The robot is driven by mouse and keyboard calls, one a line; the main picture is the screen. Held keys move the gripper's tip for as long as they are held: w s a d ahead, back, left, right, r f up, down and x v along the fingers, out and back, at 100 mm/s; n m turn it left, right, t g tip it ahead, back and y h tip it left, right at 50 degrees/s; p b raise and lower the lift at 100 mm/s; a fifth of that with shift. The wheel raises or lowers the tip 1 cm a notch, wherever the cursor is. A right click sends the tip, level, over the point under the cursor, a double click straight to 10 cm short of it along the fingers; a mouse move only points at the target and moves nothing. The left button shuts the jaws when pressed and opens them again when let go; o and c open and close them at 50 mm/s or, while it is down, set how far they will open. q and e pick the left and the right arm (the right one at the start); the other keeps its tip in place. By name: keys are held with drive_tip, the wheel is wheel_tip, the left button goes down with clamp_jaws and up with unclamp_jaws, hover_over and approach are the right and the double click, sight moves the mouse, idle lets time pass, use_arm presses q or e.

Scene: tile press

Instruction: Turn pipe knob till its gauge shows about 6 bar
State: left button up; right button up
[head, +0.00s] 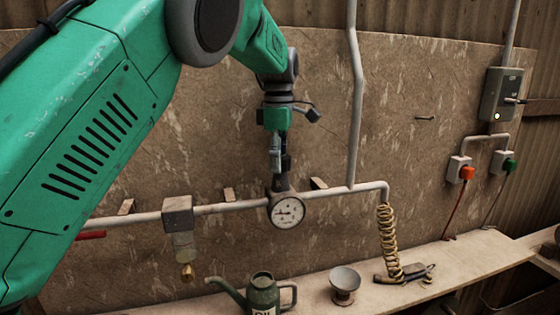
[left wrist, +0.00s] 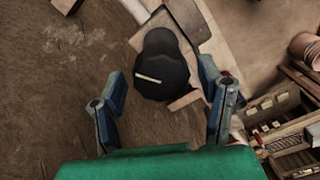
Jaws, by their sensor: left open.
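The round white pressure gauge (head: 287,210) hangs on the pale pipe (head: 232,206) along the wall board. Its needle seems to point left, but the numbers are too small to read. My left gripper (head: 279,167) points down just above the gauge and hides most of the knob in the head view. In the left wrist view, the black round knob (left wrist: 162,72) with a white pointer line shows ahead of the palm. The blue fingers of my left gripper (left wrist: 164,92) are open on either side of it, with gaps visible. My right gripper is not in view.
A filter block (head: 178,216) sits on the pipe to the left. A green oil can (head: 262,295), a grey funnel (head: 345,284) and a coiled hose (head: 388,240) stand below and right. A vertical pipe (head: 355,100) rises right of my gripper.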

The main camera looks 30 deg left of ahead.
use_arm(q)
drive_tip(key=shift+d+f, duration=0.2)
drive_tip(key=shift+w+d, duration=0.2)
drive_tip(key=shift+d, duration=0.1)
drive_tip(key=shift+c, duration=0.4)
drive_tip(key=shift+d+r, duration=0.1)
drive_tip(key=shift+d, duration=0.05)
drive_tip(key=c, duration=1.1)
drive_tip(key=shift+o, duration=0.2)
drive_tip(key=shift+a, duration=0.2)
